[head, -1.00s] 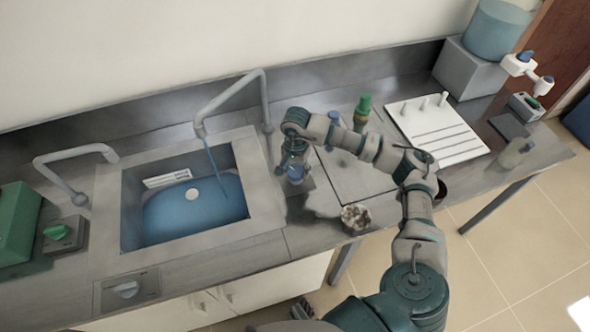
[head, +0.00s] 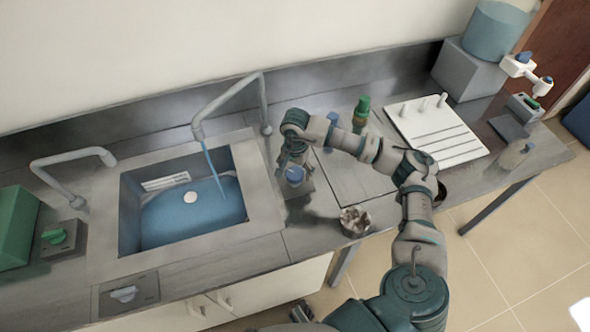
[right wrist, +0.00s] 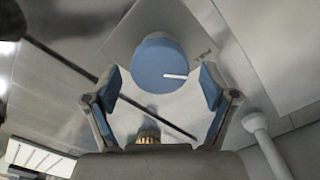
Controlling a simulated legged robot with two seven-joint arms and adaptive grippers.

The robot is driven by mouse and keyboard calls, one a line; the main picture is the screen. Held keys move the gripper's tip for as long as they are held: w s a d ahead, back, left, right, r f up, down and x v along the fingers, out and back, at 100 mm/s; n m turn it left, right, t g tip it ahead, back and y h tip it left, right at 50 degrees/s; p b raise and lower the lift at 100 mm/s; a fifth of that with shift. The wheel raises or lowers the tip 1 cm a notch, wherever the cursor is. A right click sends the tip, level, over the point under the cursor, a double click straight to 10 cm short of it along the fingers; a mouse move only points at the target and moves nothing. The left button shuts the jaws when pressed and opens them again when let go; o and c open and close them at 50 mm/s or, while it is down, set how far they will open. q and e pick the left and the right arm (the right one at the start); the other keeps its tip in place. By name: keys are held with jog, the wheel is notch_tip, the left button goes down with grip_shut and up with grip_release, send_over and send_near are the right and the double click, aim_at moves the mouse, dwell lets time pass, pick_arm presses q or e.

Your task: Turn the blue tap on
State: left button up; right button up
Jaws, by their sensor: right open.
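The blue tap knob (head: 295,176) stands on a grey plate on the counter, right of the sink. In the right wrist view the round blue knob (right wrist: 160,63) shows a white mark pointing right. My right gripper (head: 291,165) is at the knob, coming from above. Its two blue-padded fingers (right wrist: 160,88) are open, one on each side of the knob with gaps between. A blue stream of water (head: 213,172) runs from the tall grey spout (head: 228,98) into the sink (head: 265,205). My left gripper is not in view.
A second spout (head: 75,160) and a green knob (head: 55,236) are at the left. A grey-white knob (head: 124,294) is at the front. A metal cup (head: 354,222), a green-capped bottle (head: 361,115) and a white pegged board (head: 437,130) stand right of the gripper.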

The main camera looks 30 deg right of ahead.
aim_at(295, 171)
notch_tip(295, 171, up, 12)
dwell(0.4)
jog(key=shift+w, duration=0.1)
dwell(0.3)
